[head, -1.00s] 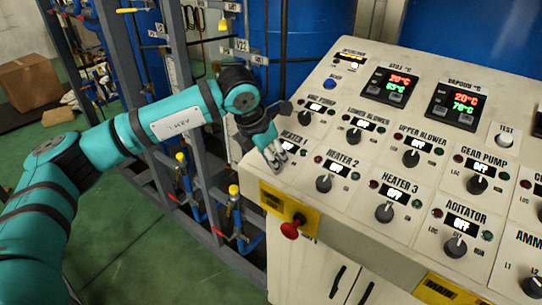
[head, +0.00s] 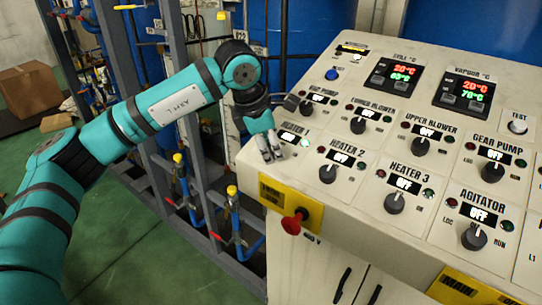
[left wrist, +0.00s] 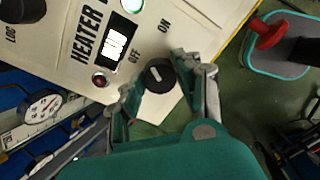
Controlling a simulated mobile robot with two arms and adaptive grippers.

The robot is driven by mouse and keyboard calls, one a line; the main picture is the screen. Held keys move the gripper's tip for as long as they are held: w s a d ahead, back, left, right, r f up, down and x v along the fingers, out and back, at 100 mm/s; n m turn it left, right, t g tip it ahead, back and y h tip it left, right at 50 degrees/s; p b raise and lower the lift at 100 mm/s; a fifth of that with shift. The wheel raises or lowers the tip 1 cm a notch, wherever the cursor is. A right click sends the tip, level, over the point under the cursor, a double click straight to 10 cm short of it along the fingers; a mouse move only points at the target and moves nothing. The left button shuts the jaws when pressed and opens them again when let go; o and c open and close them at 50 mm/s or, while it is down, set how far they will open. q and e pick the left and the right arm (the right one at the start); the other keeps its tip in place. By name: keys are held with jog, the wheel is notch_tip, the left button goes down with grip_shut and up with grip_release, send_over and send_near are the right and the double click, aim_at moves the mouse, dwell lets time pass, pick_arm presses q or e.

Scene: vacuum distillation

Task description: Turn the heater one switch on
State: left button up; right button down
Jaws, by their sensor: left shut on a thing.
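My left gripper (head: 268,154) is at the heater 1 station, at the left edge of the control panel (head: 300,195). In the left wrist view the black round heater 1 knob (left wrist: 160,75) sits between the two fingertips of the left gripper (left wrist: 159,82), which is shut on it. OFF and ON are printed beside it. The knob's pale mark is slanted. The heater display (left wrist: 115,44) is lit, but I cannot read it surely. In the head view the gripper hides the knob. My right gripper is not in view.
The heater 2 knob (head: 328,173) is close to the right of the gripper. A red button (head: 292,222) on a yellow plate projects from the panel's front. Pipes and a grey frame (head: 187,110) stand behind and left of my arm.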

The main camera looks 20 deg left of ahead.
pick_arm(q)
jog(key=m+b, duration=0.1)
jog(key=m, duration=0.1)
jog(key=shift+m, duration=0.4)
jog(key=shift+w+m+b, duration=0.1)
jog(key=shift+m+b, duration=0.6)
jog(key=shift+m, duration=0.7)
jog(key=shift+r, duration=0.1)
jog(key=o, duration=1.2)
jog(key=shift+c, duration=0.2)
jog(key=v, duration=1.2)
jog(key=shift+d, duration=0.15)
